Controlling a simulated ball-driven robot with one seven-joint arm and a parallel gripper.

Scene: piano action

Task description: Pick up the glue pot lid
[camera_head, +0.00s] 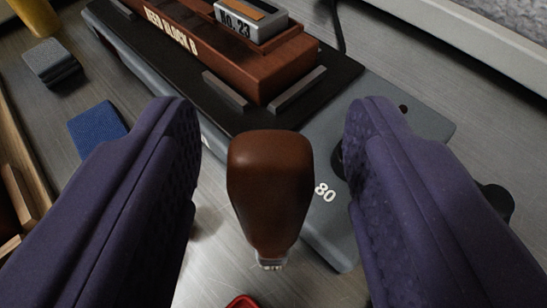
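My gripper (274,112) shows as two purple padded fingers, one on each side of the picture, wide apart. A brown, rounded wooden knob or handle (270,185) stands between them, with a small metal collar at its lower end. Gaps show between it and both fingers, so I am not holding it. I cannot tell whether this knob belongs to the glue pot lid. A small part of a red thing (243,301) shows at the bottom edge; the rest is cut off. No glue pot is clearly recognisable.
A grey machine base (345,235) marked 80 lies behind the knob, carrying a black plate and a reddish-brown wooden block (215,50) with a metal weight (250,20). A blue pad (97,128), a grey block (52,62) and a yellow cylinder (37,15) lie at left on the metal bench.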

